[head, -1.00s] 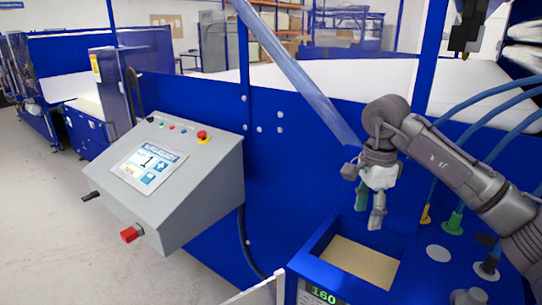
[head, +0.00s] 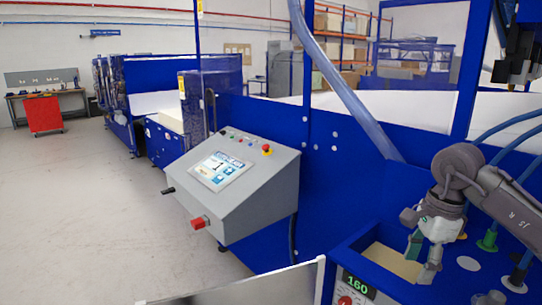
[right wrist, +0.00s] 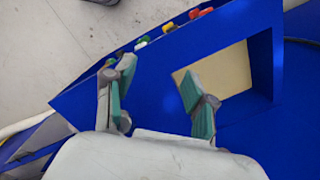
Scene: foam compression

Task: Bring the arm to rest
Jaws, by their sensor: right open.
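My right gripper (head: 422,258) is open and empty in the head view. It hangs above the blue box-like opening at the lower right, and its arm comes in from the right edge. In the right wrist view the two green-padded fingers (right wrist: 160,100) stand well apart with nothing between them. A tan foam surface (head: 397,263) lies inside the opening and also shows in the right wrist view (right wrist: 222,75). My left gripper is not in view.
A grey control console (head: 240,185) with a screen and a red knob stands left of the opening. Blue hoses (head: 505,125) run at the right. A display reading 160 (head: 358,285) sits on the front of the blue box. Open floor (head: 90,210) lies at the left.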

